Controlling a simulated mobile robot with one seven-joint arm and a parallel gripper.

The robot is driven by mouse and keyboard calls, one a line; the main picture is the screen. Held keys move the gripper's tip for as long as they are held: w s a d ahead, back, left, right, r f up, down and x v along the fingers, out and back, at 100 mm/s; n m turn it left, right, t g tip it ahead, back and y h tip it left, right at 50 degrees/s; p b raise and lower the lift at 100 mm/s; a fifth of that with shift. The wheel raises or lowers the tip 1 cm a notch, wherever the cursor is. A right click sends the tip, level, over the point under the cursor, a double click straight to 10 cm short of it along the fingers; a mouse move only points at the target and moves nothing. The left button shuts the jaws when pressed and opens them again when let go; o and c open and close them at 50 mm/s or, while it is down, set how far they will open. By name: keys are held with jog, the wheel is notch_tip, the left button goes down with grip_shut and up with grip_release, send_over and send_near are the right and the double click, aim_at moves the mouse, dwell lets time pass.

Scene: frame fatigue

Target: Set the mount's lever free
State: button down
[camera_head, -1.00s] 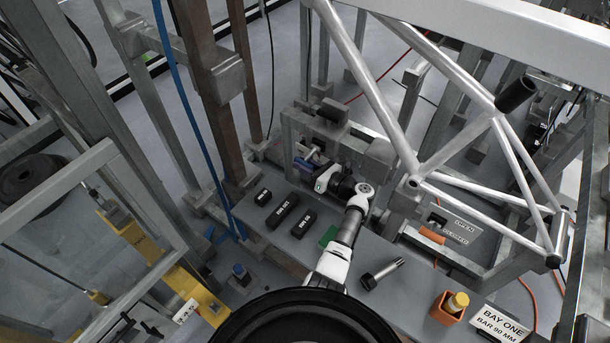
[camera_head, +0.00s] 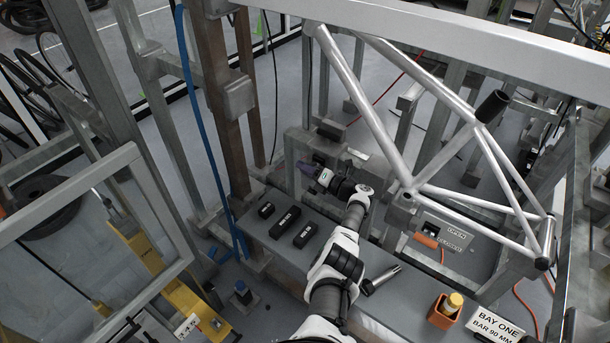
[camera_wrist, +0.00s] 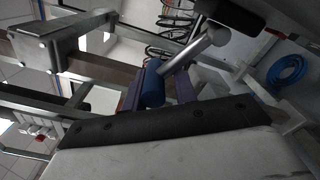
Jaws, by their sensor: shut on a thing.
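The lever shows in the wrist view as a silver rod (camera_wrist: 192,58) with a round hub at its upper right end and a blue grip (camera_wrist: 153,86) at its lower end. My gripper (camera_wrist: 157,92) has purple fingers, one on each side of the blue grip, and is shut on it. In the head view my gripper (camera_head: 308,168) reaches the mount (camera_head: 292,160), a grey upright frame behind the bench. The lever itself is mostly hidden there by my fingers and the mount.
Several black labelled blocks (camera_head: 285,221) lie on the grey bench (camera_head: 268,240). A metal cylinder (camera_head: 380,279) lies right of my arm. An orange holder (camera_head: 444,311) stands farther right. A brown post (camera_head: 218,110) and blue hose (camera_head: 200,130) stand left.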

jog(key=shift+w+d+r+m, duration=0.5)
jog(key=shift+d+r+m, duration=0.2)
jog(key=shift+r, duration=0.1)
jog(key=c, duration=1)
grip_release()
jog(key=shift+f, duration=0.1)
jog(key=shift+c, duration=0.2)
